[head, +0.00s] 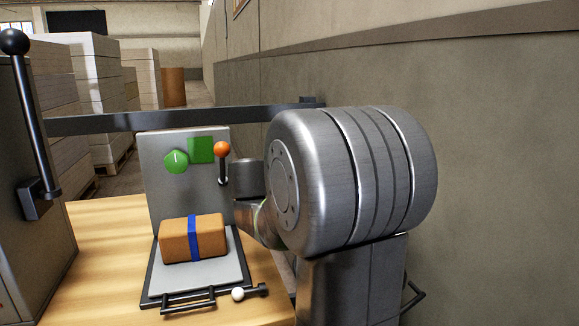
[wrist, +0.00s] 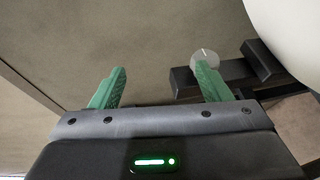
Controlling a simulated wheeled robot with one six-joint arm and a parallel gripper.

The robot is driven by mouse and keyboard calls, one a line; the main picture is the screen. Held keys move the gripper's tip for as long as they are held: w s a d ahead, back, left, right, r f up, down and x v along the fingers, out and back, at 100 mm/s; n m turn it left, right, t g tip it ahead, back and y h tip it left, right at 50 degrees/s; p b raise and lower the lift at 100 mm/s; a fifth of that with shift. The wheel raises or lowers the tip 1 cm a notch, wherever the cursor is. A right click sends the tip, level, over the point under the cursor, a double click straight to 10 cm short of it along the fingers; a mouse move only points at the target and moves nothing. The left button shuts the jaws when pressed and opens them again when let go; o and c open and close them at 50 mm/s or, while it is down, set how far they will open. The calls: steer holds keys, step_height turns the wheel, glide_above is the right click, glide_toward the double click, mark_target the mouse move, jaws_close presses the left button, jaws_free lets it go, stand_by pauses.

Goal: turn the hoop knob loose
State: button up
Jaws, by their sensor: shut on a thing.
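The hoop knob (wrist: 204,56) is a small grey disc with a pale mark, by a dark bar in the wrist view. It shows at the tip of the right green finger. My gripper (wrist: 161,68) is shut on it, with the fingers well apart in the picture. The left finger's contact with the knob cannot be made out. In the head view my arm hides the knob and most of the gripper.
A brown ream (head: 205,238) with a blue band lies on a grey tray. A panel behind has a green round knob (head: 175,161), a green square (head: 201,150) and an orange-ball lever (head: 222,149). A dark rail (head: 130,122) runs behind it. A wall (head: 500,130) stands right.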

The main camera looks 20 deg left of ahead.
steer(key=r+p+v, duration=0.2)
steer(key=p+v, duration=0.1)
steer(key=v, duration=1)
steer(key=shift+d+r, duration=0.15)
steer(key=shift+d, duration=0.2)
stand_by(0.5)
steer(key=shift+s, duration=0.1)
